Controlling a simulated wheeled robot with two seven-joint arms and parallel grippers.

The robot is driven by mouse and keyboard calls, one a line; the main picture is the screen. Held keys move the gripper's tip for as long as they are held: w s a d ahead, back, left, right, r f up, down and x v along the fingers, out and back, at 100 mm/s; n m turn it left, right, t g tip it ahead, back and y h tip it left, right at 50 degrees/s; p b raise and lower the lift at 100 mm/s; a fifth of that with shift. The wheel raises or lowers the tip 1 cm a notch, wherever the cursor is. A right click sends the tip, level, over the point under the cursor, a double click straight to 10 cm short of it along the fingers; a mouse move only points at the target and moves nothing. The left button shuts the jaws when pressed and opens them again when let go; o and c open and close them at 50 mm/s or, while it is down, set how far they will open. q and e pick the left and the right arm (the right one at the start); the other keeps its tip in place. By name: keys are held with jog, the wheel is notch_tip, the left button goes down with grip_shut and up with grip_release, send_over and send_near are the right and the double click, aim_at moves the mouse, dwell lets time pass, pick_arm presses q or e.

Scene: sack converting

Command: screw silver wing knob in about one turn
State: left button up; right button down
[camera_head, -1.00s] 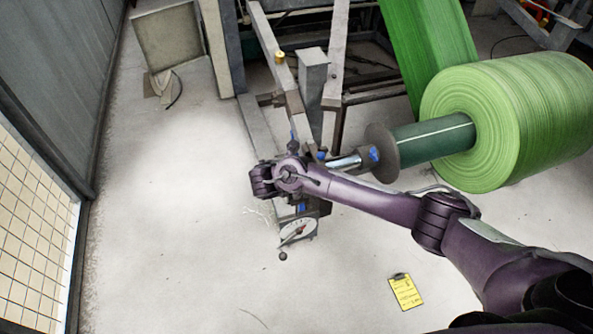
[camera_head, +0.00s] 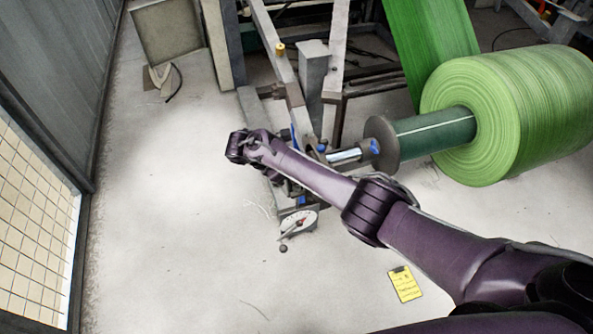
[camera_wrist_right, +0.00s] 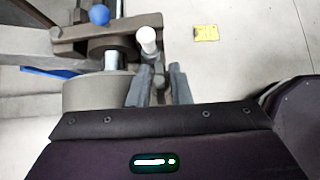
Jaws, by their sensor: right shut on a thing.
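In the right wrist view my right gripper (camera_wrist_right: 158,88) has its two grey fingers on either side of a small metal piece, the silver wing knob (camera_wrist_right: 157,72). It is shut on this knob, which is small and partly hidden by the fingers. A pale round-ended post (camera_wrist_right: 146,40) stands just beyond the fingertips. In the head view my purple right arm reaches to the stand's near end, and its wrist hides the gripper and knob. My left gripper is in neither view.
A blue ball (camera_wrist_right: 99,14) and a bare metal shaft (camera_wrist_right: 112,60) are close left of the fingers. Floor at left is clear.

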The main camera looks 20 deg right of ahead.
jog(key=shift+d, duration=0.1)
jog(key=c, duration=1.5)
grip_release()
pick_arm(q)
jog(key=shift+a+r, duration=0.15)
pick_arm(e)
jog(key=shift+o, duration=0.2)
jog(key=shift+a+r, duration=0.2)
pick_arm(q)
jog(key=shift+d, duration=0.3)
pick_arm(e)
jog(key=v, duration=0.7)
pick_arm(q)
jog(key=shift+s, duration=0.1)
pick_arm(e)
jog(key=shift+w+a+r, duration=0.1)
jog(key=shift+r, duration=0.05)
